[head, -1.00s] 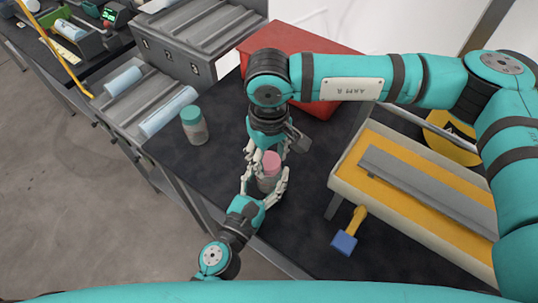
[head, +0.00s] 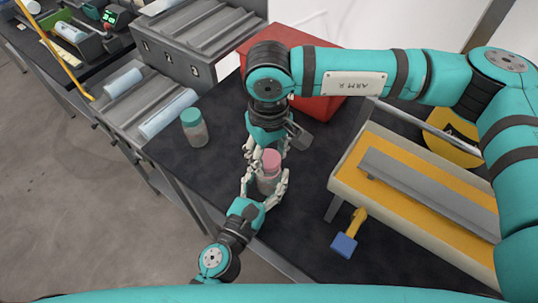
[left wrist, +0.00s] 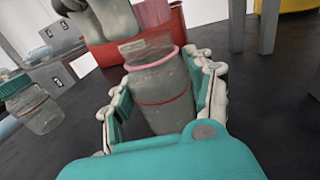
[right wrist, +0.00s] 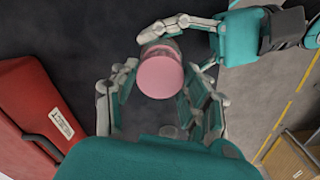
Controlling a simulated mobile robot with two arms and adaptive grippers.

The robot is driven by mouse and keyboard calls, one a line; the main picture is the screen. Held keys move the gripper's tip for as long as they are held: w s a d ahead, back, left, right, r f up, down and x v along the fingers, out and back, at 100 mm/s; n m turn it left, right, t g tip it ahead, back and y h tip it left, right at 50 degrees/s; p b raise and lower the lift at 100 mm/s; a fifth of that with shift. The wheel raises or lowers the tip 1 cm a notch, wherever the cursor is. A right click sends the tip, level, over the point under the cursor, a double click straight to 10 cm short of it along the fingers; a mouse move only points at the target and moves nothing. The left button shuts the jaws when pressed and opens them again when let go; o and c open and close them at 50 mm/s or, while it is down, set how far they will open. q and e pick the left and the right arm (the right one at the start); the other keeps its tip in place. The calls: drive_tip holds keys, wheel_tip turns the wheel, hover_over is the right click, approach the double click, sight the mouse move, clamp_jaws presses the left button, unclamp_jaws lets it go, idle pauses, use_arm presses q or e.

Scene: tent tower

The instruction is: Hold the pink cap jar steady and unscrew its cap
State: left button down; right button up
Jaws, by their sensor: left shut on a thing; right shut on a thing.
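The pink cap jar (head: 268,184) is a clear upright jar at the middle of the dark table. My left gripper (head: 265,177) is shut around its body from the near side; the left wrist view shows the glass (left wrist: 160,98) between the fingers and a pink ring at its neck. The pink cap (head: 271,160) is at the top, and it shows in the right wrist view (right wrist: 160,76). My right gripper (head: 268,150) comes down from above and is shut on the cap. I cannot tell whether the cap is still seated on the neck.
A jar with a teal cap (head: 194,128) stands to the left. A red box (head: 318,100) is behind my right arm. A cream and yellow tray (head: 400,215) stands on the right, with a blue-headed tool (head: 345,243) beside it.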

sight(269, 158)
drive_tip(key=shift+r, duration=0.3)
drive_tip(key=shift+r, duration=2)
use_arm(q)
drive_tip(key=shift+c, duration=1.9)
unclamp_jaws()
